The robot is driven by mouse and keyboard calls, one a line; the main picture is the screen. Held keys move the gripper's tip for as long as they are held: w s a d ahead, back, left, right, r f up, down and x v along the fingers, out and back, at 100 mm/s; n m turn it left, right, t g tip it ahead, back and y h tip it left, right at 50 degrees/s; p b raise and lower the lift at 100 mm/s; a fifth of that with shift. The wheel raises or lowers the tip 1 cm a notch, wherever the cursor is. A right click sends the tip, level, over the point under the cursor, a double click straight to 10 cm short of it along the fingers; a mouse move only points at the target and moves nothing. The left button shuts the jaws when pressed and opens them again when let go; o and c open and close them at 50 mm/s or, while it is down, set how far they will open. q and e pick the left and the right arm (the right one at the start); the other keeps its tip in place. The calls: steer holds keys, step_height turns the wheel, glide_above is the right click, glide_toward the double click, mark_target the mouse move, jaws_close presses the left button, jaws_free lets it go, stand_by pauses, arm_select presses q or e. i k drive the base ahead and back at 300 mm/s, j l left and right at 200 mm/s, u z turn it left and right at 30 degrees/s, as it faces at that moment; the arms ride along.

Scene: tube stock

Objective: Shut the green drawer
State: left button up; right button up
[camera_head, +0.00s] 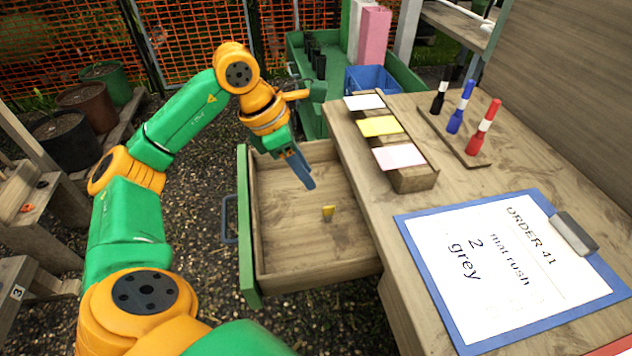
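The green drawer (247,222) is pulled out from the left side of the wooden desk. Its front panel is green, with a dark blue handle (229,219) on the outer side. My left gripper (303,180) points down over the back part of the drawer, inside the green front panel as seen here. Its fingers look close together, but I cannot tell whether they are shut. Nothing shows held in them. My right gripper is not in view.
The desk top holds a blue clipboard (408,232) with an order sheet, a wooden block with white, yellow and pink notes (413,180), and a board with black, blue and red markers (483,127). A green cart with a blue crate (371,80) stands behind. Gravel lies left of the drawer.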

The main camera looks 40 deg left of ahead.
mark_target(286, 244)
steer(key=k+l, duration=0.15)
steer(key=k, duration=0.85)
